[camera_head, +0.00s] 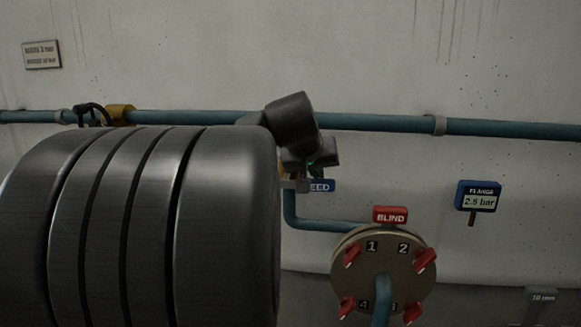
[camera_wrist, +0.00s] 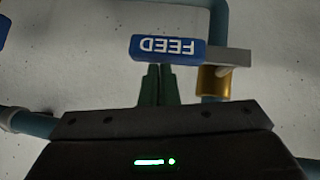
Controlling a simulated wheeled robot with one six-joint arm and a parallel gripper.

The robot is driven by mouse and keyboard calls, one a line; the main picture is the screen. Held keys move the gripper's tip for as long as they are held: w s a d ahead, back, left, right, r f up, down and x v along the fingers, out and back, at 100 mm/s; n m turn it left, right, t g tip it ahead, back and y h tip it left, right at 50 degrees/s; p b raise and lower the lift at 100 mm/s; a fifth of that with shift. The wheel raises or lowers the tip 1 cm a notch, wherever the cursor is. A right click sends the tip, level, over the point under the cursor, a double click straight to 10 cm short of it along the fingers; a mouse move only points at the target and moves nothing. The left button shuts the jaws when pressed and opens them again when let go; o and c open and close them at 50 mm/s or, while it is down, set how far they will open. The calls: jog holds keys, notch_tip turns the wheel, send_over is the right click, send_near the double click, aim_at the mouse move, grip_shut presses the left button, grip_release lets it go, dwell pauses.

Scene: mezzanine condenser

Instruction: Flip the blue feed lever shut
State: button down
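A blue piece lettered FEED (camera_wrist: 168,48) shows upside down in the wrist view, beside a grey flat bar (camera_wrist: 228,60) on a brass fitting (camera_wrist: 213,84). In the head view the FEED piece (camera_head: 320,186) is partly covered by my arm's end. I cannot tell whether this blue piece is the lever's handle or a label. My gripper (camera_wrist: 158,72) has its two dark green fingers close together with nothing seen between them. Their tips are at the FEED piece's near edge; I cannot tell whether they touch it. The brass fitting is mostly hidden in the head view.
A teal pipe (camera_head: 380,119) runs along the wall, with another brass fitting (camera_head: 120,113) at left. Below right is a round flange (camera_head: 360,262) with red clips and a red BLIND tag (camera_head: 390,214). A gauge (camera_head: 478,196) reads 2.5 bar. My arm blocks the lower left.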

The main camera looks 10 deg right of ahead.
jog(key=shift+d+f, duration=0.1)
jog(key=shift+f, duration=0.3)
jog(key=shift+s+f, duration=0.1)
jog(key=shift+f, duration=0.05)
jog(key=s+a+r+p, duration=0.2)
jog(key=s+r, duration=0.4)
jog(key=r, duration=0.5)
jog(key=shift+s+a+r+p, duration=0.2)
jog(key=shift+a+r+p, duration=0.1)
jog(key=shift+a+r, duration=0.05)
jog(key=shift+f, duration=0.1)
